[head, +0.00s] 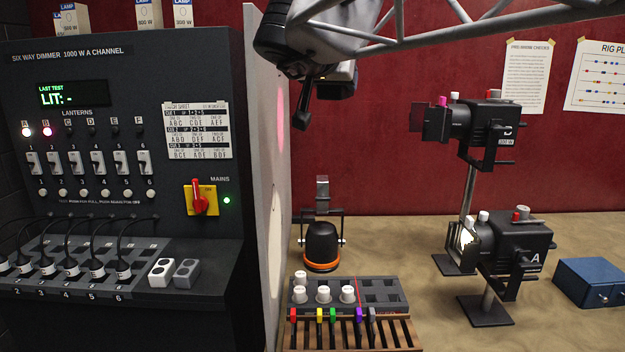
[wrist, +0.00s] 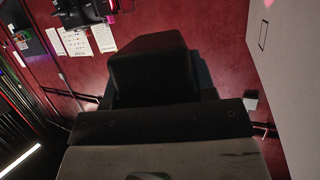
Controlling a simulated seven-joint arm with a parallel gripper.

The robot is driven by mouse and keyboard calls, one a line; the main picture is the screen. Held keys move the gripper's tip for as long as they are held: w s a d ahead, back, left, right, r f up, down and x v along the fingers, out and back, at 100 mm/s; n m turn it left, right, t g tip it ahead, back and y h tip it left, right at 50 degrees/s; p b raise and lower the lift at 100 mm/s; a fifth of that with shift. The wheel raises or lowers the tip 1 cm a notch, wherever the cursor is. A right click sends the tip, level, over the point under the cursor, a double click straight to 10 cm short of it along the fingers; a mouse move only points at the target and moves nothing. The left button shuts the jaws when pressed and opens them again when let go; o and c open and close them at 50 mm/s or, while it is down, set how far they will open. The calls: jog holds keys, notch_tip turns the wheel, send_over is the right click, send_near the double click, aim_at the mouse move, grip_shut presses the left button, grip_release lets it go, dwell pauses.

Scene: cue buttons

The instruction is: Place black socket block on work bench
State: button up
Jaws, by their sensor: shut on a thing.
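My gripper (head: 303,108) is raised high at the top middle of the head view, in front of the red wall and well above the bench. It is shut on a dark block, which I take to be the black socket block (wrist: 152,72); it fills the middle of the wrist view. In the head view the dark piece at the gripper's end is small, and its outline is hard to separate from the fingers. The work bench (head: 400,240) is the tan surface on the right, below the gripper.
The dimmer cabinet (head: 90,110) and a pale partition (head: 275,180) stand left of the bench. A black-orange lamp (head: 321,245), a tray of white pegs (head: 390,304), a slotted wooden rack (head: 340,335), lanterns (head: 515,245) and a blue box (head: 590,282) occupy the bench. Bare bench shows between lamp and lanterns.

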jog(key=w+d+f+n+y, duration=0.2)
jog(key=w+f, duration=0.7)
jog(key=w, duration=0.1)
jog(key=w+d+f+n+y, duration=0.1)
jog(key=w+d+f, duration=0.2)
jog(key=w+f, duration=0.7)
jog(key=w+d+f, duration=0.2)
jog(key=d+f, duration=0.1)
jog(key=f, duration=0.4)
jog(key=w+d+f+y, duration=0.1)
jog(key=w+d+f, duration=0.1)
jog(key=f, duration=0.6)
jog(key=w+d+f+n+t, duration=0.1)
jog(key=w+d+f, duration=0.2)
jog(key=f, duration=0.5)
jog(key=shift+d+y, duration=0.4)
jog(key=shift+d, duration=0.1)
dwell(0.5)
